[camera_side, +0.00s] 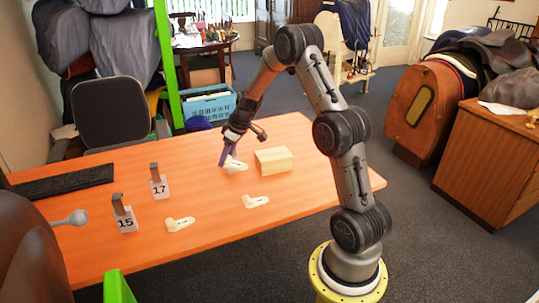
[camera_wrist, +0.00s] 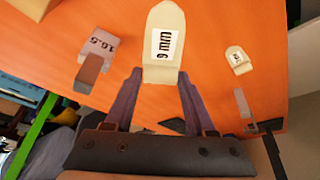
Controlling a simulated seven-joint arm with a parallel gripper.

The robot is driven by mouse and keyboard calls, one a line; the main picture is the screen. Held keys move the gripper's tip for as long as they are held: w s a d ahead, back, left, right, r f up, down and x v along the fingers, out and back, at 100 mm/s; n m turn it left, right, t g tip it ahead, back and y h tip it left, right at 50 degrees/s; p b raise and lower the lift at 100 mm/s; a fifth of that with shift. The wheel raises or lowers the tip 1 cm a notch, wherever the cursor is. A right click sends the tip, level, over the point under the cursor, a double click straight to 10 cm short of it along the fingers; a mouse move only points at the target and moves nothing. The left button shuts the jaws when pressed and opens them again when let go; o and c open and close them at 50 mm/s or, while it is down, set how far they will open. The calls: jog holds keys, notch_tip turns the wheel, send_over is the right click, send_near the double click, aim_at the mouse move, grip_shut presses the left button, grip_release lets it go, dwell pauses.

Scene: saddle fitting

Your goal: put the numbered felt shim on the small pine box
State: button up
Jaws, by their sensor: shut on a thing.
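A cream shim with a rounded end and a "9 mm" label (camera_wrist: 164,38) sits between the two fingers of my gripper (camera_wrist: 158,80) in the wrist view. In the side view my gripper (camera_side: 228,158) points down at this shim (camera_side: 237,167), just left of the small pine box (camera_side: 275,160). The gripper is shut on the shim. The shim is at or close to the tabletop; I cannot tell whether it touches. The pine box is a plain pale block with a bare top. Its corner shows at the upper left in the wrist view (camera_wrist: 28,7).
Two more cream shims lie on the orange table (camera_side: 215,235), one at front centre (camera_side: 256,202) and one farther left (camera_side: 180,224).

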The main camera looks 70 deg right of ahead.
jog(key=s+d+r+m+g+h, duration=0.1)
jog(key=s+d+r+m+h, duration=0.1)
jog(key=s+d+r+m, duration=0.35)
jog(key=s+d+r+m+h, duration=0.1)
jog(key=s+d+r+m, duration=0.15)
jog(key=s+d, duration=0.55)
send_near(271, 150)
jog(key=shift+w+d+f+m, duration=0.2)
jog(key=shift+w+d, duration=0.15)
jog(key=shift+w, duration=0.25)
jog(key=shift+w+d+f+m, duration=0.25)
jog(key=shift+w+d, duration=0.1)
jog(key=shift+w, duration=0.25)
jog(key=shift+w+d+f, duration=0.35)
jog(key=shift+d+f, duration=0.05)
jog(key=shift+f, duration=0.2)
jog(key=shift+d+f, duration=0.15)
jog(key=shift+f, duration=1.5)
jog(key=shift+f, duration=0.2)
jog(key=o, duration=1.3)
jog(key=shift+o, duration=0.2)
